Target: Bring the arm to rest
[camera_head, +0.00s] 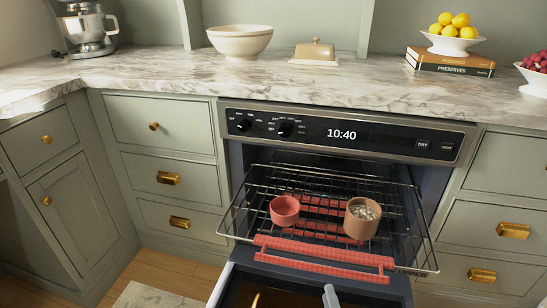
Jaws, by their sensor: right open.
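Only a pale grey tip of my right gripper (330,296) shows at the bottom edge of the head view, in front of the pulled-out oven rack (238,208). Most of it is cut off by the frame, and nothing shows held in it. It is apart from the two cups on the rack. The smaller cup (285,211) is coral red and stands upright at the left. The larger terracotta cup (362,222) stands upright to its right and holds pale pieces. My left gripper is not in view.
Red guards (325,258) run along the rack's front, above an open lower front panel or drawer. The oven (345,134) reads 10:40. The marble counter (340,92) holds a mixer (88,27), a cream bowl (240,41), a butter dish (314,53) and fruit. Its middle is clear.

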